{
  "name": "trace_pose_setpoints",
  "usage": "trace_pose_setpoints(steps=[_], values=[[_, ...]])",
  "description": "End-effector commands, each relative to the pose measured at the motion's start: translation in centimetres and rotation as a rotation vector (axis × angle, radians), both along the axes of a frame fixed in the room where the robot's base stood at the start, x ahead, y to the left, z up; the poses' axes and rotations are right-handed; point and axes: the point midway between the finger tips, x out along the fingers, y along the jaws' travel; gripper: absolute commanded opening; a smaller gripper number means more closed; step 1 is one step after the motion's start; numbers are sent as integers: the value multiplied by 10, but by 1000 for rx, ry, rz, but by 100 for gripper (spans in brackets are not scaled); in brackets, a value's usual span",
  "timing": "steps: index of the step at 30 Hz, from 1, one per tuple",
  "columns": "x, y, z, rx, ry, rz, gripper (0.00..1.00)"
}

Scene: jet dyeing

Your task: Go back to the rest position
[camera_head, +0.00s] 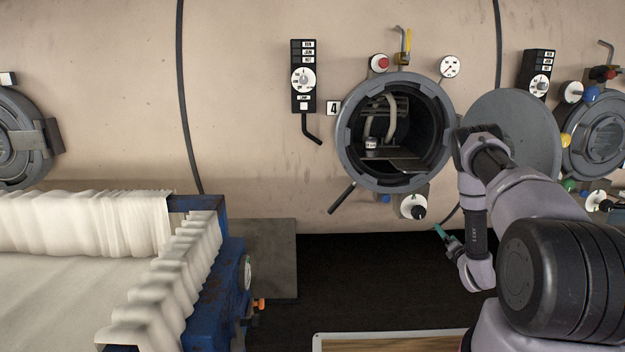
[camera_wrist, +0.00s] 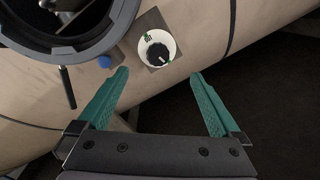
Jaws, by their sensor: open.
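My gripper (camera_wrist: 157,103) shows in the wrist view with its two teal fingers spread wide and nothing between them. In the head view my gripper (camera_head: 441,232) is partly seen, low and to the right, below the open round port (camera_head: 347,150) marked 4. The port's door (camera_head: 522,135) is swung open to the right, partly behind my arm. A white dial with a black knob (camera_head: 413,207) sits just under the port. The same dial (camera_wrist: 157,50) shows ahead of the fingertips in the wrist view, apart from them.
A blue cart (camera_head: 232,275) piled with white cloth (camera_head: 85,225) stands at the left. A control panel (camera_head: 303,78) and a black handle (camera_head: 341,197) are left of the port. Another closed port (camera_head: 598,140) is at the right. The dark floor (camera_head: 370,285) between is mostly clear.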

Motion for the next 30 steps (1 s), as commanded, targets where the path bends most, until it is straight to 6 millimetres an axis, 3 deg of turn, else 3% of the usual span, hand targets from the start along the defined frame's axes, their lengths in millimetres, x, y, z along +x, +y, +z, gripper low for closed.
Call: trace_pose_setpoints(steps=[11, 14, 19, 26, 30], values=[[39, -15, 87, 289, 3, -123, 100], [50, -17, 125, 425, 4, -171, 100], [59, -13, 208, 741, 7, -272, 100], [39, 12, 307, 1186, 31, -396, 100], [9, 37, 359, 1447, 58, -471, 100]])
